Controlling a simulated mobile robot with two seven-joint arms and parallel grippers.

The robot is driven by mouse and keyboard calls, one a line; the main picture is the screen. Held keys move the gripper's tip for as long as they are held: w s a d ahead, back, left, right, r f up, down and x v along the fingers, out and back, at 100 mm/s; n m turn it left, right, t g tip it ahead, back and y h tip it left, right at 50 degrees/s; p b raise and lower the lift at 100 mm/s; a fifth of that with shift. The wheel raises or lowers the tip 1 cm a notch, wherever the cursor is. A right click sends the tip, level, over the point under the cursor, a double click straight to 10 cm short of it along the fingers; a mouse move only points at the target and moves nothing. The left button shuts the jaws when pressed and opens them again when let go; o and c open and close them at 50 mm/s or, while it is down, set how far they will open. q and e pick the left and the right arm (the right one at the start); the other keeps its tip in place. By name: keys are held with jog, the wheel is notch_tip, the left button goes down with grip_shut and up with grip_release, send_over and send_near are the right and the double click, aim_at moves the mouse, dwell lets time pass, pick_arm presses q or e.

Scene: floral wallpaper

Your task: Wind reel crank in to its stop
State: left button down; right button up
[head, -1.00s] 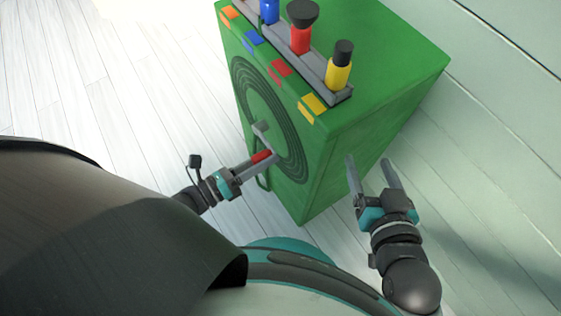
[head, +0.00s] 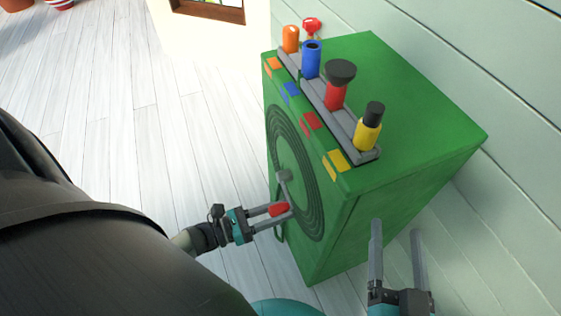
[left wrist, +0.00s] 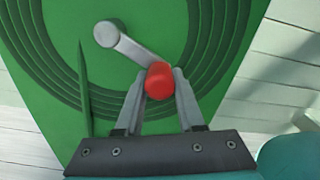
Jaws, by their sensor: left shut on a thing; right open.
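The reel crank is a grey arm (head: 284,187) with a red handle (head: 279,209), on the front face of a green cabinet (head: 385,190). Dark concentric rings of the reel (head: 313,205) surround its hub. My left gripper (head: 280,212) is shut on the red handle. In the left wrist view the red handle (left wrist: 159,78) sits between the fingers, and the crank arm (left wrist: 125,45) runs up and left to its round hub. My right gripper (head: 397,245) is open and empty, beside the cabinet's right side.
On the cabinet top, a grey rack (head: 330,105) holds an orange item (head: 291,39), a blue one (head: 311,60), a red one with a black top (head: 336,92) and a yellow one (head: 368,130). A small red object (head: 312,25) is behind.

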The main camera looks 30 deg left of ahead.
pick_arm(q)
jog(key=shift+w+a+r+m, duration=0.1)
jog(key=shift+w+a+m, duration=0.4)
jog(key=shift+a+m, duration=0.15)
jog(key=shift+m, duration=0.35)
dwell(0.3)
jog(key=c, duration=0.6)
grip_release()
jog(key=shift+c, duration=0.2)
jog(key=shift+o, duration=0.5)
jog(key=shift+d+f, duration=0.1)
jog(key=shift+f, duration=0.15)
jog(key=shift+s+d+f, duration=0.1)
jog(key=shift+s, duration=0.05)
jog(key=v, duration=1.5)
jog(key=shift+f, duration=0.15)
